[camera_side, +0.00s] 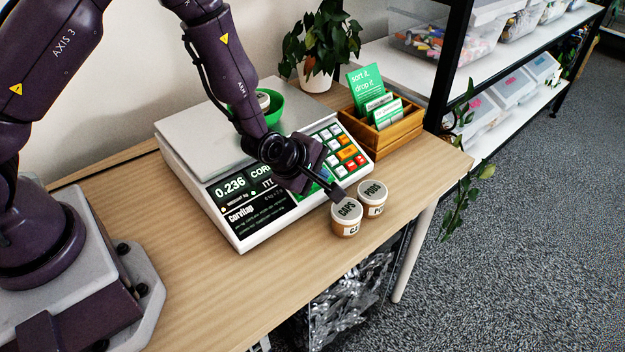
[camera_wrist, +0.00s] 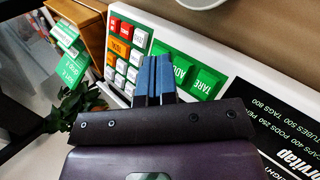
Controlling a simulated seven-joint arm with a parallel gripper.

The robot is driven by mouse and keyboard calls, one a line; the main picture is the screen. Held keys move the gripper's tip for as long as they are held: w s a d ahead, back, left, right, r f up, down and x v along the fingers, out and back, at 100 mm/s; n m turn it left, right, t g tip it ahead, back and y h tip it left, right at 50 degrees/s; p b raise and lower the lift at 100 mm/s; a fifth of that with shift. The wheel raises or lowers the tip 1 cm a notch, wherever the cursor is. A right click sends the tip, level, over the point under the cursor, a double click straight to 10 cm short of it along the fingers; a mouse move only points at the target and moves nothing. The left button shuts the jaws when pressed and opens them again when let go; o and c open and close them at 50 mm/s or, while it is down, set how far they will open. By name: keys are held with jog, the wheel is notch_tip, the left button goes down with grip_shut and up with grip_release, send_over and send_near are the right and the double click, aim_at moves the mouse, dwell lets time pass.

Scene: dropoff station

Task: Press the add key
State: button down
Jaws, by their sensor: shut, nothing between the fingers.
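The scale (camera_side: 250,225) stands on the table with its keypad at the right end of its front panel. In the wrist view the green add key (camera_wrist: 182,71) shows upside down, partly covered by my fingers, beside the green tare key (camera_wrist: 207,82). My gripper (camera_side: 335,192) is shut and empty. In the wrist view its two blue-grey fingers (camera_wrist: 159,70) lie together over the keypad, just left of the add key's lettering. I cannot tell whether the tips touch the panel. In the side view my wrist hides part of the keypad, including the add key.
A CAPS jar (camera_side: 348,222) and a PODS jar (camera_side: 373,197) stand close to my fingertips in the side view. A green bowl (camera_side: 270,112) with a jar sits on the weighing pan. A wooden card box (camera_side: 392,137) stands behind the keypad.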

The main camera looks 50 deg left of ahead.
jog(key=shift+f, duration=0.1)
jog(key=shift+a+f, duration=0.15)
jog(key=shift+f, duration=0.15)
jog(key=shift+a+f, duration=0.15)
jog(key=shift+f, duration=0.2)
dwell(0.8)
dwell(0.4)
jog(key=shift+d+r, duration=0.3)
jog(key=shift+r, duration=0.45)
jog(key=r, duration=0.1)
jog(key=d+r, duration=0.1)
jog(key=r, duration=0.1)
jog(key=d+r, duration=0.1)
jog(key=shift+r, duration=0.3)
dwell(0.4)
